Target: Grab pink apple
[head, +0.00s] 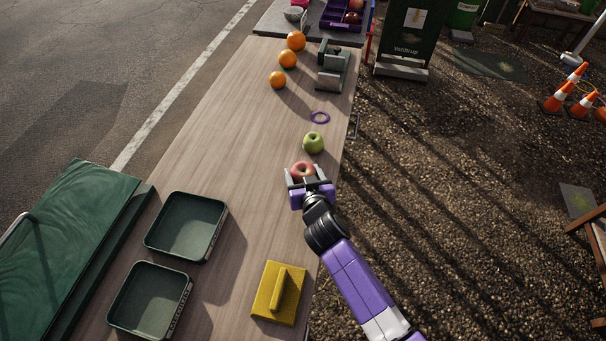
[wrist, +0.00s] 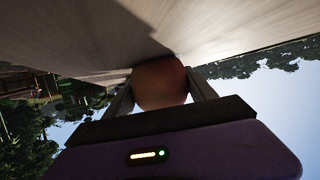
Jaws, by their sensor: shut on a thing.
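The pink apple (head: 302,169) is at the right edge of the long wooden table, between the fingers of my gripper (head: 306,179). In the wrist view the apple (wrist: 160,82) fills the gap between my two fingers, which touch it on both sides. My gripper (wrist: 162,95) is shut on the apple. I cannot tell whether the apple rests on the table or is just above it. A green apple (head: 313,142) stands just beyond it.
The middle of the table is clear.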

